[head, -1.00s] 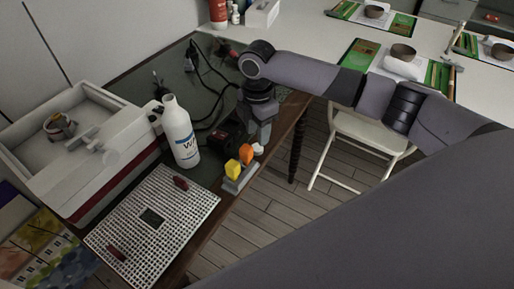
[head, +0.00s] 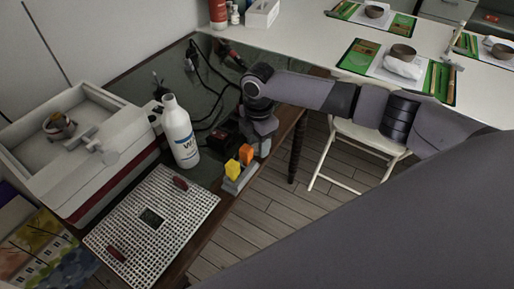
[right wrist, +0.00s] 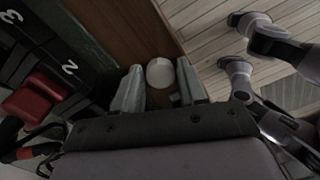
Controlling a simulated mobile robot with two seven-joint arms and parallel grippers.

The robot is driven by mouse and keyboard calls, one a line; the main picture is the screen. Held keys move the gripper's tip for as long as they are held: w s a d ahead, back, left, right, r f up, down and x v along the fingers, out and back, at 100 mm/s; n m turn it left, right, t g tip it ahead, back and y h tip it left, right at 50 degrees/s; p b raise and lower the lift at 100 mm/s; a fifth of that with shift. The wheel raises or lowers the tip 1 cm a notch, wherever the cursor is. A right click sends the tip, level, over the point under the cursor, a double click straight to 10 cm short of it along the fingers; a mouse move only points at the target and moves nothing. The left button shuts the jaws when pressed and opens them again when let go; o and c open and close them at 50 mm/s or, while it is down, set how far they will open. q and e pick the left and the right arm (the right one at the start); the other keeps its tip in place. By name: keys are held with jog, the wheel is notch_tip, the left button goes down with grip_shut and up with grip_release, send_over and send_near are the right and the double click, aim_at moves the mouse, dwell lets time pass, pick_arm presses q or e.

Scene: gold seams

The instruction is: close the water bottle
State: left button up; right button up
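The white water bottle (head: 181,136) stands upright on the dark table, left of my right arm. I see no separate cap on its narrow top, but the detail is small. My right gripper (head: 258,152) points down at the table's right edge, behind the yellow and orange blocks. In the right wrist view, a round white cap (right wrist: 160,72) lies between the two fingertips of the right gripper (right wrist: 161,88). The fingers are apart, with narrow gaps beside the cap. In the head view the gripper hides the cap. My left gripper is not in view.
A yellow block (head: 232,169) and an orange block (head: 246,154) sit on a grey holder beside the gripper. A white perforated board (head: 150,240) with red pieces lies in front. A white basin (head: 85,150) stands left. Black cables (head: 205,85) lie behind the bottle.

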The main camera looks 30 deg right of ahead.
jog(key=c, duration=0.5)
jog(key=shift+c, duration=0.2)
notch_tip(320, 180, up, 20)
jog(key=p, duration=0.1)
